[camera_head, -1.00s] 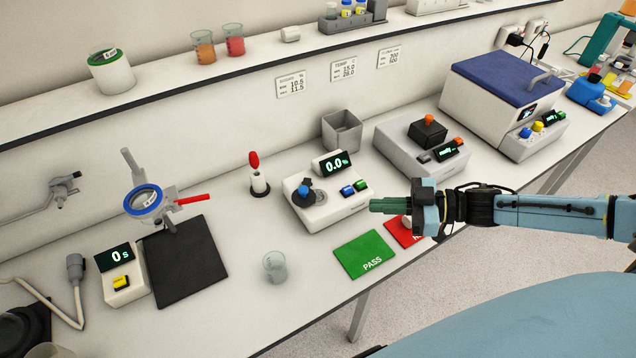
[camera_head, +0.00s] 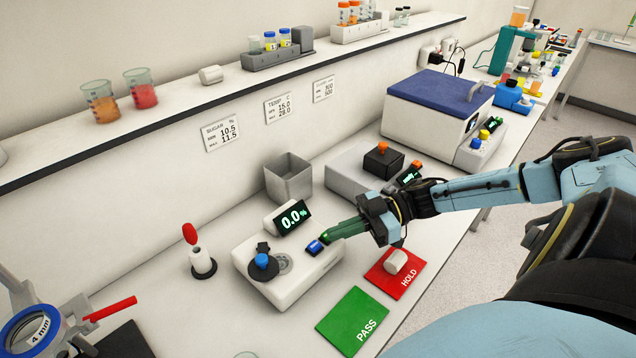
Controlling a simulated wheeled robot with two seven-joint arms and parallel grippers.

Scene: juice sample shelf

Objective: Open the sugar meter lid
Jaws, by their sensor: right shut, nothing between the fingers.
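The sugar meter (camera_head: 285,287) is a white box with a tilted display (camera_head: 293,218) reading 0.0 %. Its small black lid (camera_head: 264,273) with a blue knob (camera_head: 262,260) lies flat on the top at the left, next to a grey round patch (camera_head: 284,263). My right gripper (camera_head: 326,237) comes in from the right with its green fingers together and empty. Its tips are just over the meter's right side, by a blue button (camera_head: 315,246), to the right of the lid. I cannot tell whether they touch the meter. My left gripper is not in view.
A green PASS card (camera_head: 352,318) and a red HOLD card (camera_head: 386,278) with a white piece (camera_head: 394,262) lie right of the meter. A grey bin (camera_head: 289,180) stands behind. A shelf (camera_head: 190,115) runs above.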

